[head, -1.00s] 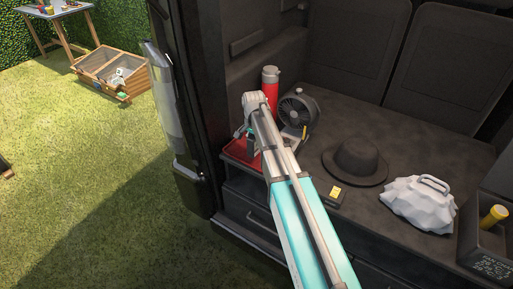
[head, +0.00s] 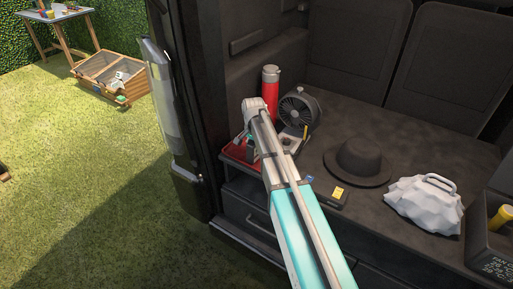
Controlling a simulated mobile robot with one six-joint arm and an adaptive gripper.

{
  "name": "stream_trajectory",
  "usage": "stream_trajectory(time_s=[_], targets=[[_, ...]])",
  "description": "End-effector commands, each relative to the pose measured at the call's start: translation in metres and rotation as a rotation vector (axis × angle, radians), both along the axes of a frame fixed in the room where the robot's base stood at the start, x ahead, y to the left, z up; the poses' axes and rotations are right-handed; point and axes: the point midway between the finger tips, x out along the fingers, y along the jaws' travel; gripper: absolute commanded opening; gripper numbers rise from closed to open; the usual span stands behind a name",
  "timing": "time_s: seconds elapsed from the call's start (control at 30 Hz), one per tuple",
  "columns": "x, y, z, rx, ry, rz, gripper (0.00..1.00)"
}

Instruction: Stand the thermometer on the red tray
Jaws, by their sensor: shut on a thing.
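The red tray (head: 233,153) is at the left front corner of the dark cargo floor, partly covered by my arm. My gripper (head: 248,140) is over the tray at the far end of my arm. Its fingers are small and mostly hidden by the wrist. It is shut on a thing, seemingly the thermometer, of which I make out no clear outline. I cannot tell whether that thing touches the tray or is upright.
A red bottle (head: 270,86) and a grey fan (head: 298,109) stand just behind the tray. A dark hat (head: 357,160), a device with a yellow patch (head: 338,193), a pale crumpled bag (head: 424,204) and a dark bin (head: 490,240) are to the right. The vehicle's side wall is close on the left.

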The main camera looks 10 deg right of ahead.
Motion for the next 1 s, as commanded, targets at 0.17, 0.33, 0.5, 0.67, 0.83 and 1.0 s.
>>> stream_trajectory(time_s=[0.17, 0.33, 0.5, 0.67, 0.83, 1.0], targets=[[0.000, 0.000, -0.002, 0.000, 0.000, 0.000, 0.69], [0.000, 0.000, -0.002, 0.000, 0.000, 0.000, 0.85], [0.000, 0.000, -0.002, 0.000, 0.000, 0.000, 0.85], [0.000, 0.000, -0.001, 0.000, 0.000, 0.000, 0.85], [0.000, 0.000, 0.002, 0.000, 0.000, -0.001, 0.85], [0.000, 0.000, 0.011, 0.000, 0.000, -0.001, 0.85]])
